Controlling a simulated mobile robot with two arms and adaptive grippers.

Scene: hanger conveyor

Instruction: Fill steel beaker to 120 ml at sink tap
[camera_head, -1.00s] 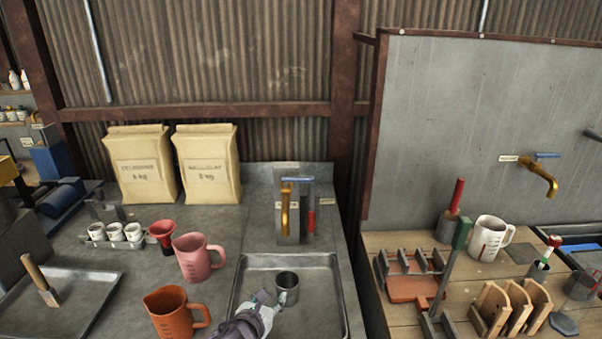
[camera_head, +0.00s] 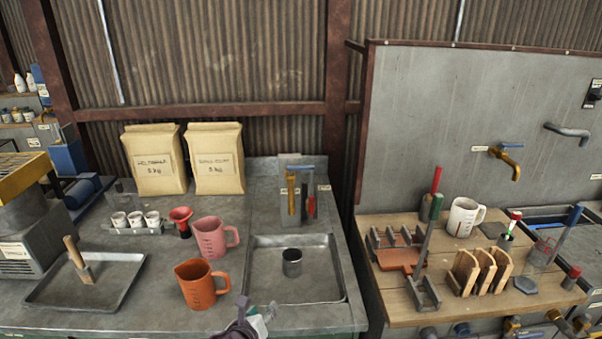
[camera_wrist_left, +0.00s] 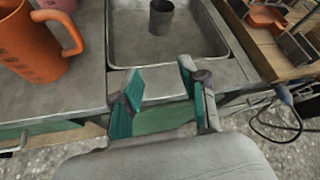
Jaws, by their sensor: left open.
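The steel beaker (camera_head: 292,262) stands upright in the shallow metal sink tray (camera_head: 262,289); the left wrist view also shows the beaker (camera_wrist_left: 161,17). The sink tap (camera_head: 291,192), with a brass spout, is behind the tray on a grey panel. What is inside the beaker is too small to tell. My left gripper (camera_head: 262,318) is at the front edge of the bench, apart from the beaker and nearer to me. In the left wrist view its teal fingers (camera_wrist_left: 160,98) are spread with nothing between them. My right gripper is not in view.
An orange jug (camera_head: 199,285) and a pink jug (camera_head: 212,238) stand left of the sink tray. A red funnel (camera_head: 181,217) and small white cups (camera_head: 136,219) are farther left. A wooden bench (camera_head: 455,290) with racks stands at right, across a gap.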

